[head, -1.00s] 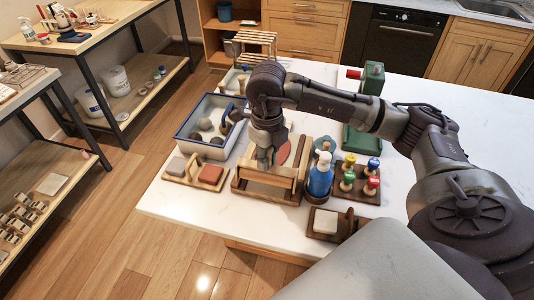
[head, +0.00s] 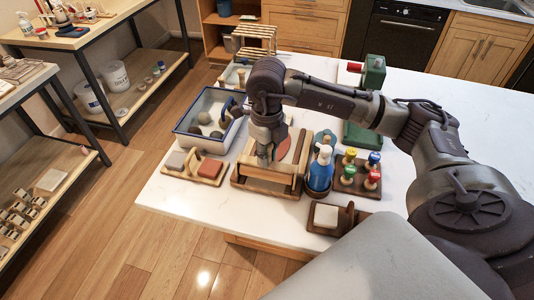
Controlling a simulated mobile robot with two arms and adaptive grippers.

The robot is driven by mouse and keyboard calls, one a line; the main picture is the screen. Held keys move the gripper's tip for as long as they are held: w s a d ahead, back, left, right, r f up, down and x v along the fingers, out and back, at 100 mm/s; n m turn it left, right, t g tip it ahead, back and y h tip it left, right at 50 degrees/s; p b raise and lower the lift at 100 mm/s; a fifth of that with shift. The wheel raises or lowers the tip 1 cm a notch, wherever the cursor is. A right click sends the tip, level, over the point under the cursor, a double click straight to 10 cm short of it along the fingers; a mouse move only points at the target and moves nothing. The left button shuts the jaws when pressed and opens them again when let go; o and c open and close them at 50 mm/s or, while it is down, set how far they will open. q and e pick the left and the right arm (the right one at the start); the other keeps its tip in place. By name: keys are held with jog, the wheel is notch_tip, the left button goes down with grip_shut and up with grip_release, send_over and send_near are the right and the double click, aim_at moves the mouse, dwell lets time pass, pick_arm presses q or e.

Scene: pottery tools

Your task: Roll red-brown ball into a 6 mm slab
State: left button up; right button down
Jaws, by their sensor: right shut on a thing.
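The red-brown clay (head: 285,148) shows as a flat, rounded patch on the wooden rolling board (head: 240,182), partly hidden behind my right gripper. A wooden roller (head: 272,174) lies across the near part of the board, on the near side of the clay. My right gripper (head: 265,162) points down over the board and is shut at the roller. The fingertips are small and dark, so the exact grip is hard to see. The clay's thickness cannot be told from here. My left gripper is not in view.
A blue-rimmed tray (head: 182,132) with several lumps stands left of the board. A holder with a grey and a red-brown block (head: 210,168) is in front of it. A blue bottle (head: 320,172) and a stamp rack (head: 345,184) stand close on the right.

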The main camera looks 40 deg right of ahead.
jog(key=c, duration=0.9)
grip_release()
jog(key=shift+c, duration=0.2)
notch_tip(320, 180, up, 12)
